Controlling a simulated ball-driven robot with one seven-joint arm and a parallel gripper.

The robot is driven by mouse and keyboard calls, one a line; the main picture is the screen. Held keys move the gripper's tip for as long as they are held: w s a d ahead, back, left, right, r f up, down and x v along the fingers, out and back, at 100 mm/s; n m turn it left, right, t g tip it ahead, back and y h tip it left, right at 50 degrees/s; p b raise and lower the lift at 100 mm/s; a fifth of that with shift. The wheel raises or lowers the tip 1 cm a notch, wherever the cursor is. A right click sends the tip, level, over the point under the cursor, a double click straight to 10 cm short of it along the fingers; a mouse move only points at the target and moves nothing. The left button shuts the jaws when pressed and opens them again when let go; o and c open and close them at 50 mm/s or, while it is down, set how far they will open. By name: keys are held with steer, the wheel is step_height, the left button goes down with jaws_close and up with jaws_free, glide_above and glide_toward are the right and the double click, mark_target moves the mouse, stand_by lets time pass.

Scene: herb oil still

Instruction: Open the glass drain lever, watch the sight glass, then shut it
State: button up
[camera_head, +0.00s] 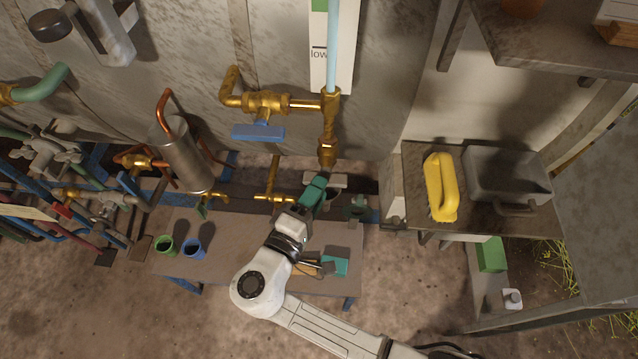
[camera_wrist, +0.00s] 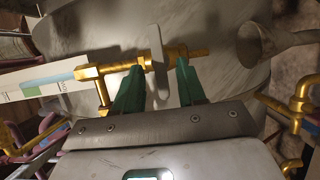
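The sight glass (camera_head: 332,45) is an upright pale-blue tube in front of a scale plate (camera_head: 318,70) marked "low", with a green band above. Brass fittings (camera_head: 327,150) carry it at its lower end. A light grey lever (camera_wrist: 160,62) sits on the brass pipe in the wrist view, and looks like the glass drain lever. My gripper (camera_wrist: 158,85) is open, its green fingers on either side of this lever, with gaps showing. In the head view my gripper (camera_head: 314,192) is just below the brass fittings and hides most of that spot. The scale plate also shows in the wrist view (camera_wrist: 35,88).
A blue-handled brass valve (camera_head: 258,132) sits left of the sight glass. Below is a bench (camera_head: 225,265) with a green cup (camera_head: 165,246) and a blue cup (camera_head: 194,249). A yellow brush (camera_head: 440,187) and a grey pan (camera_head: 508,172) lie on a side table at right.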

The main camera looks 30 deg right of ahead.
steer(key=shift+x, duration=0.85)
steer(key=shift+c, duration=0.2)
jaws_close()
